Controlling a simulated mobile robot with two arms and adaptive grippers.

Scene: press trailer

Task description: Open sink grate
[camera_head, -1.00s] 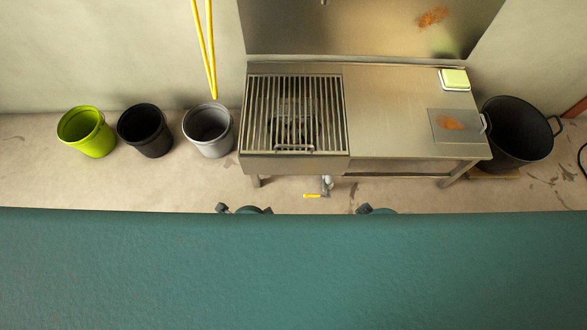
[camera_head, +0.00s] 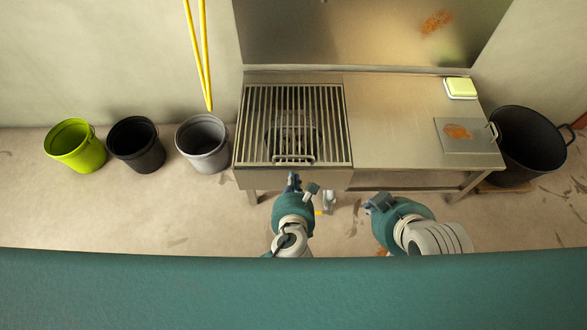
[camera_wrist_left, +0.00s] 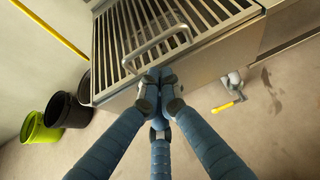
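The sink grate (camera_head: 262,125) is a panel of parallel metal bars lying flat over the sink at the left of the steel counter. Its bar handle (camera_head: 293,160) is at the front edge, and shows above the fingertips in the left wrist view (camera_wrist_left: 155,46). My left gripper (camera_head: 302,185) is just in front of the sink's front edge, short of the handle and empty.
The counter (camera_head: 400,115) right of the grate is mostly bare, with a green-and-white box (camera_head: 460,88) and a rust-stained panel (camera_head: 470,145). Green, black and grey buckets stand left; a large black pot (camera_head: 525,145) stands right. A yellow-handled valve (camera_wrist_left: 228,103) hangs below the sink.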

